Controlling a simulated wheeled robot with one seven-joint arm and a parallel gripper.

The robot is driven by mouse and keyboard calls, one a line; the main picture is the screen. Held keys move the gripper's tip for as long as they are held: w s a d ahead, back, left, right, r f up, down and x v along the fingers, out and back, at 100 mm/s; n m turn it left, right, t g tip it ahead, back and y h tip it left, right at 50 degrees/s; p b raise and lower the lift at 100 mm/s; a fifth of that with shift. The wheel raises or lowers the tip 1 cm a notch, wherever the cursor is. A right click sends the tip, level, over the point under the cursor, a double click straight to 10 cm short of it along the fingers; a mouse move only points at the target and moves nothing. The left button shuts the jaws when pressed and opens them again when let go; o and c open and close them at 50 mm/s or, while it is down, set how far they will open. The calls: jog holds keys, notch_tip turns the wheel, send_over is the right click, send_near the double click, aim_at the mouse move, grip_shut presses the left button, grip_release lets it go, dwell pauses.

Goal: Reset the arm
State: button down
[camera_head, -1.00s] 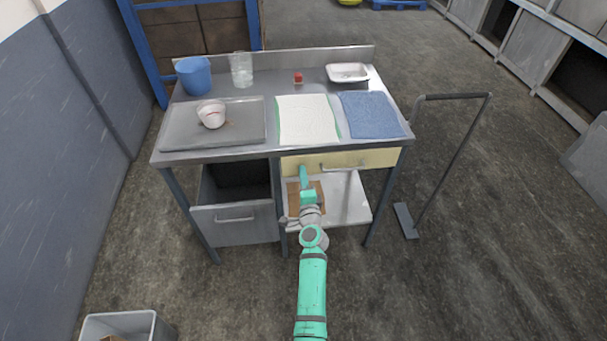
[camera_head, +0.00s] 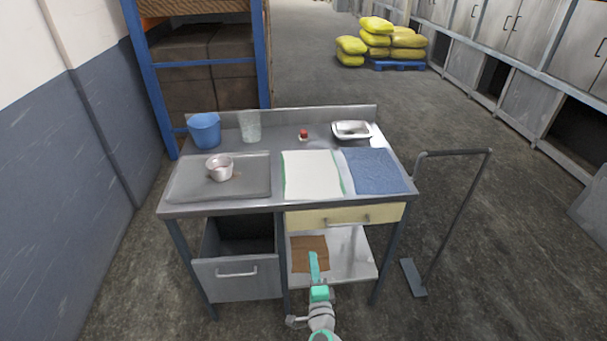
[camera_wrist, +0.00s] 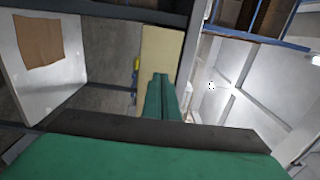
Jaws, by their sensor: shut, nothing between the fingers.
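My gripper (camera_head: 313,266) is in front of the steel workbench (camera_head: 230,207), below the tabletop, at the open space under the yellowish drawer (camera_head: 345,215). Its fingers are together and hold nothing. In the wrist view the closed green fingers (camera_wrist: 158,95) show against a pale yellow panel (camera_wrist: 160,55). I cannot tell whether my gripper touches the shelf.
The lower-left drawer (camera_head: 238,280) is open. A cart handle (camera_head: 457,210) stands right.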

jog(key=shift+f, duration=0.1)
jog(key=s+a+f+n+g+h, duration=0.1)
jog(key=s+f+n, duration=0.25)
jog(key=s, duration=0.95)
jog(key=s+a+f+n+g+h, duration=0.15)
jog(key=s+n, duration=0.25)
jog(key=s, duration=0.9)
jog(key=s+a+r+n, duration=0.1)
jog(key=s+r+n, duration=0.2)
jog(key=s, duration=0.3)
jog(key=s+r+n+y, duration=0.1)
jog(key=s+r+n, duration=0.2)
jog(key=s, duration=0.4)
jog(key=s+a+r+n, duration=0.1)
jog(key=s+r+n, duration=0.2)
jog(key=s+r, duration=0.2)
jog(key=shift+s+a+n, duration=0.3)
jog(key=shift+s+n, duration=0.05)
jog(key=shift+s, duration=0.6)
